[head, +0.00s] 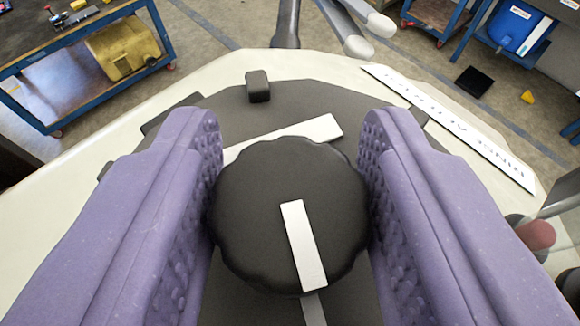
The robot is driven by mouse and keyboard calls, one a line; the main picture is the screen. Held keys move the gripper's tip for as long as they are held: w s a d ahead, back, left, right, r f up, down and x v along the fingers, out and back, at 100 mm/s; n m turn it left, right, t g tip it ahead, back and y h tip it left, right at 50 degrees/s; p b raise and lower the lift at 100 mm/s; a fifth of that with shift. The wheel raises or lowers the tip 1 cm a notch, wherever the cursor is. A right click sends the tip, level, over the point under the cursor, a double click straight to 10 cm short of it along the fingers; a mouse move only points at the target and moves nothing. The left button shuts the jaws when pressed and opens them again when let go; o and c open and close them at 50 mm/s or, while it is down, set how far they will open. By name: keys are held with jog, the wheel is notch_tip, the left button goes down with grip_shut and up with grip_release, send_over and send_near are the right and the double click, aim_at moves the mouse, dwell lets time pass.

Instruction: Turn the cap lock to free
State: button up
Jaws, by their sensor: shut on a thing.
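The cap (255,225) is a round black knob with a scalloped edge and a white bar mark on its top. The bar runs from near the cap's middle toward its near edge, tilted slightly to the right at the bottom. My gripper (292,215) has two purple, dimpled fingers, one on each side of the cap, shut on it. A white strip (318,129) lies on the dark plate beyond the cap, slanting up to the right and partly hidden by it. A thin grey strip (314,311) shows below the cap, near the bar's lower end.
A small black block (258,86) stands on the dark plate (215,98) of the white drone body (325,68). A lettered white label (455,125) lies at the right. Blue carts (85,80) stand on the floor beyond.

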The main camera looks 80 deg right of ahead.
jog(key=n+t+b, duration=0.1)
jog(key=b, duration=0.1)
jog(key=n+t+b, duration=0.1)
jog(key=t+b, duration=0.1)
jog(key=shift+f+n+y, duration=0.2)
jog(key=shift+n+y, duration=0.1)
jog(key=shift+y, duration=0.1)
jog(key=n+t+b, duration=0.1)
jog(key=n+t+y+b, duration=0.1)
jog(key=n+t+b, duration=0.1)
jog(key=shift+s+d+r, duration=0.15)
jog(key=shift+r, duration=0.05)
jog(key=n+t+y+b, duration=0.2)
jog(key=b, duration=0.1)
jog(key=shift+s+d+n+t+y+b, duration=0.1)
jog(key=shift+n+t+y+b, duration=0.2)
jog(key=shift+n+b, duration=0.1)
jog(key=n+t+y+b, duration=0.2)
jog(key=n+y+b, duration=0.2)
jog(key=shift+f, duration=0.15)
jog(key=n+y, duration=0.1)
jog(key=n+t+y, duration=0.1)
jog(key=y, duration=0.1)
jog(key=shift+w+n, duration=0.2)
jog(key=shift+n, duration=0.1)
jog(key=shift+a+n+y, duration=0.2)
jog(key=shift+n+y, duration=0.4)
jog(key=shift+y, duration=0.2)
jog(key=o, duration=1)
jog(key=shift+w, duration=0.1)
